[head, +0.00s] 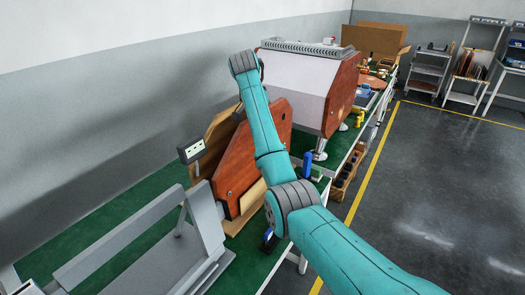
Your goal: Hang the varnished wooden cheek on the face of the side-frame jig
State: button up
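A reddish-brown varnished wooden cheek (238,162) stands upright and slightly tilted on the green bench, partly hidden behind my teal arm. A paler wooden board (217,138) shows behind it, and a pale wooden base (247,208) shows below it. A grey metal frame (206,222) with an upright plate and a long bar stands at the lower left. It may be the side-frame jig, but I cannot tell for sure. My arm rises past the cheek to a grey joint. My gripper is not visible, and I cannot tell whether anything touches the cheek.
A white-bodied machine (295,88) with a wooden side panel stands farther along the bench. A small white box (191,151) sits beside the cheek. A blue item (307,164) stands near the bench edge. Cardboard boxes (375,40) and shelves (430,68) are behind. The right floor is clear.

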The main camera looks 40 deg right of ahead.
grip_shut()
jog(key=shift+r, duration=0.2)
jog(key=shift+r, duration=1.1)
